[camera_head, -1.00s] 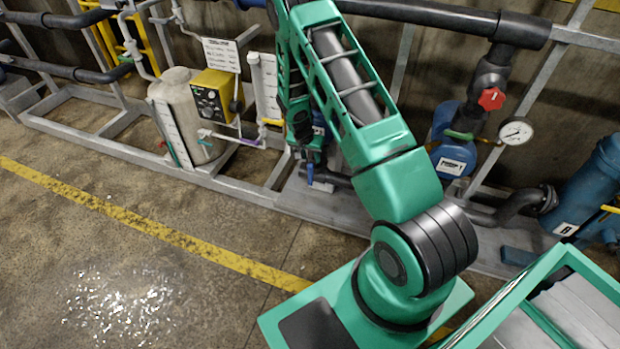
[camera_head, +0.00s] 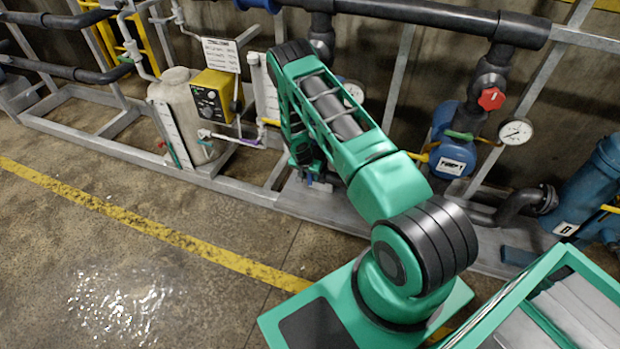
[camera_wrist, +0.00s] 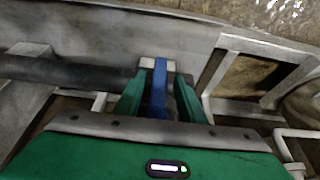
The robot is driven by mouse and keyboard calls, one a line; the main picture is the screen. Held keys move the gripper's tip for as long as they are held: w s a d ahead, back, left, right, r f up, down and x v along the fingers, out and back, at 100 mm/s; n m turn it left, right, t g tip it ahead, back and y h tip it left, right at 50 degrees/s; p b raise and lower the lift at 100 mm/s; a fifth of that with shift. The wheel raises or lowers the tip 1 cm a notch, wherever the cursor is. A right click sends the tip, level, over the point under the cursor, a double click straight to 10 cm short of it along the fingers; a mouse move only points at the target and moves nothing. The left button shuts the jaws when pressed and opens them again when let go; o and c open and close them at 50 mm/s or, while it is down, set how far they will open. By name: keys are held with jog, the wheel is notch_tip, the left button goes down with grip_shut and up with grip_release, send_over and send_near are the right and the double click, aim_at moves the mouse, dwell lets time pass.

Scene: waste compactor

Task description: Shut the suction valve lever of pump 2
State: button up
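A blue lever (camera_wrist: 159,88) stands between the two green fingers of my gripper (camera_wrist: 160,103) in the wrist view. Dark gaps show beside the lever, so the fingers look open around it. The lever's lower end is hidden by the gripper body. In the head view my gripper (camera_head: 308,172) is low by the frame, behind my bent arm. The lever is mostly hidden there, and my arm covers the pump beside it. A dark pipe (camera_wrist: 75,72) runs to the lever from the left in the wrist view.
A labelled blue pump (camera_head: 452,155) with a red-handled valve (camera_head: 491,98) and gauge (camera_head: 516,131) is right of my arm. A grey tank (camera_head: 185,115) and yellow box (camera_head: 212,97) stand left. The steel frame (camera_head: 240,187) edges the pipework. The floor in front is open.

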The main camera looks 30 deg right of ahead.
jog(key=shift+x, duration=0.85)
grip_shut()
